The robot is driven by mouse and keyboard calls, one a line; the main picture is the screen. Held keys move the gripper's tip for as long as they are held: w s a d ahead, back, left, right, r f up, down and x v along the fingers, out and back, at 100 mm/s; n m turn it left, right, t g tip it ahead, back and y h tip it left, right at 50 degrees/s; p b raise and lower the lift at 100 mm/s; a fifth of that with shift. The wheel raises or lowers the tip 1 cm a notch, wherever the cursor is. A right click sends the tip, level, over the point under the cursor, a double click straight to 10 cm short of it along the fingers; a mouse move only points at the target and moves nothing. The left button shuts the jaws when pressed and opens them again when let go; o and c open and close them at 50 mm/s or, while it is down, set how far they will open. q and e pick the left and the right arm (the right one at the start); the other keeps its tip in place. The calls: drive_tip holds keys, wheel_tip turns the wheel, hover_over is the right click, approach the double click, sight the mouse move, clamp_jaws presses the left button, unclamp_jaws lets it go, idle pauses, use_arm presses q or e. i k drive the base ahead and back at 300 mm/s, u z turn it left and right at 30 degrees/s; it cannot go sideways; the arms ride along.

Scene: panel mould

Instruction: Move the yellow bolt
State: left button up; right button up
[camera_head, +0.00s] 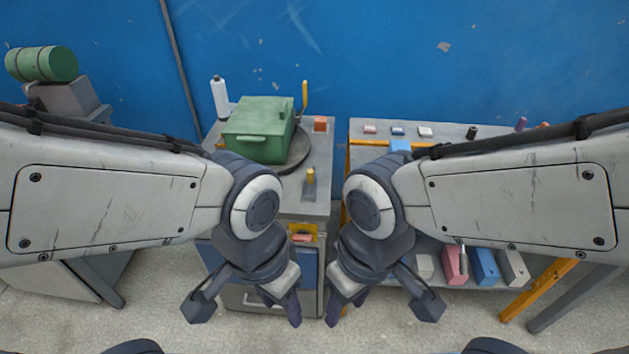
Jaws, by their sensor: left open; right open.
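A yellow bolt (310,175) stands upright on a small grey block (309,190) near the right part of the cabinet top (318,150). My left gripper (294,312) and my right gripper (333,313) hang close together, pointing down in front of the cabinet. Both are nearer to me than the bolt, apart from it, and open. I see nothing held in either. My arms hide parts of the cabinet and of the bench to the right.
A green box (259,129) sits on a dark round plate (299,150) on the cabinet. A white bottle (220,98) and an orange block (320,124) stand near. A grey bench (360,156) with small parts is to the right, across a narrow gap.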

sight(309, 172)
drive_tip(key=u, duration=0.05)
drive_tip(key=k, duration=0.6)
drive_tip(key=z, duration=0.8)
drive_tip(key=i, duration=1.35)
drive_tip(key=u, duration=0.6)
drive_tip(key=i, duration=0.45)
drive_tip(key=u, duration=0.35)
